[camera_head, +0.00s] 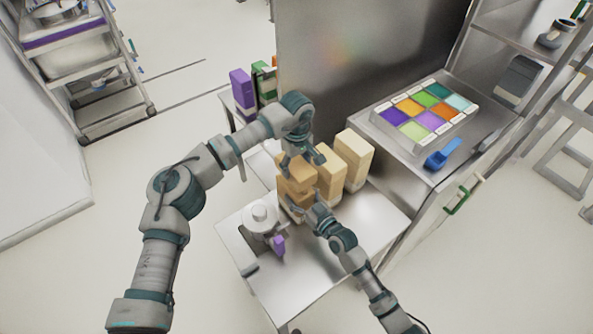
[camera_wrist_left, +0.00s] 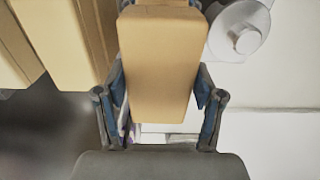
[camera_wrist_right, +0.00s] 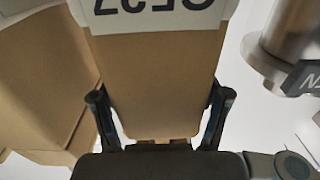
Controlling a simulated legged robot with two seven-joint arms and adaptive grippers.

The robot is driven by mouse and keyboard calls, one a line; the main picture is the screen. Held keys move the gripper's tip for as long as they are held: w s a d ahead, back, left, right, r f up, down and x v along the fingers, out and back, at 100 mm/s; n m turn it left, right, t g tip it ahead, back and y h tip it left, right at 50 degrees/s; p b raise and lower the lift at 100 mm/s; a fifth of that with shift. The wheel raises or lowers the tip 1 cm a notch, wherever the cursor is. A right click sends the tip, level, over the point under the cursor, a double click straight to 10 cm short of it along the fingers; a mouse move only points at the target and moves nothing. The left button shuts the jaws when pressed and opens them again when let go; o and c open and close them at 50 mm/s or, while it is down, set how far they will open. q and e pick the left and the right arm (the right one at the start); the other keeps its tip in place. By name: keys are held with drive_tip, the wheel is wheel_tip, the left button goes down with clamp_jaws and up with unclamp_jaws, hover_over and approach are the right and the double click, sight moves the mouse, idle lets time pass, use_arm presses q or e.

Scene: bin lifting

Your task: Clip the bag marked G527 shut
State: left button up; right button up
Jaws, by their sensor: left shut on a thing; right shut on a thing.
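A tan paper bag (camera_head: 297,186) stands on the small steel table, between my two grippers. My left gripper (camera_head: 299,158) is shut on its top part from above. In the left wrist view the bag (camera_wrist_left: 160,65) fills the space between the fingers (camera_wrist_left: 160,98). My right gripper (camera_head: 311,203) is shut on the bag's lower part from the front. In the right wrist view the bag (camera_wrist_right: 155,85) sits between the fingers (camera_wrist_right: 162,100). Its white label (camera_wrist_right: 150,15) is upside down and cut off, and seems to read G527. I cannot make out a clip for certain.
Two more tan bags (camera_head: 328,172) (camera_head: 352,160) stand close on the right. A tray of coloured compartments (camera_head: 425,112) and a blue scoop (camera_head: 443,154) lie on the right counter. The table's front is clear.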

use_arm(q)
drive_tip(key=shift+a+f, duration=0.1)
drive_tip(key=shift+f, duration=0.65)
drive_tip(key=shift+f, duration=0.1)
drive_tip(key=shift+w+f, duration=0.1)
drive_tip(key=shift+f, duration=0.7)
drive_tip(key=shift+f, duration=0.65)
drive_tip(key=o, duration=1.2)
wheel_tip(320, 180, up, 12)
drive_tip(key=shift+f, duration=0.1)
